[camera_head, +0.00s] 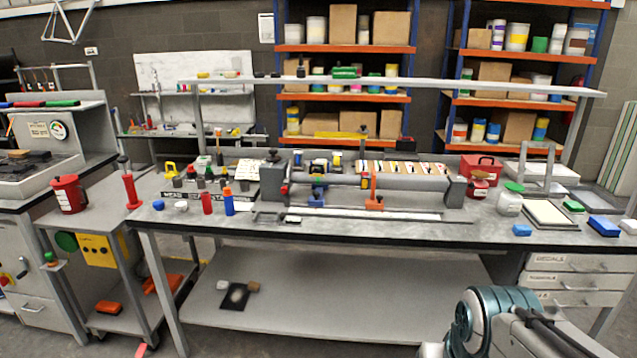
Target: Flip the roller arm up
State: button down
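A long grey roller (410,183) lies level between dark end blocks in a fixture on the middle of the bench. An orange upright piece (373,190) stands at the front of the roller, and a blue piece (317,194) stands further left. I cannot tell which part is the roller arm or whether it is up or down; the parts are small here. My teal arm (492,312) shows at the bottom right, in front of the bench and well apart from the fixture. My gripper is not in view.
The grey bench (400,228) has bottles and small tools at left, and a red box (481,168), a white jar (509,200) and blue blocks at right. A raised shelf (420,85) runs above it. A trolley (95,225) stands at left. The lower shelf is mostly clear.

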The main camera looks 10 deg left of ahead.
aim_at(318, 166)
jog(key=u, duration=0.25)
jog(key=i, duration=1.1)
jog(key=z, duration=0.7)
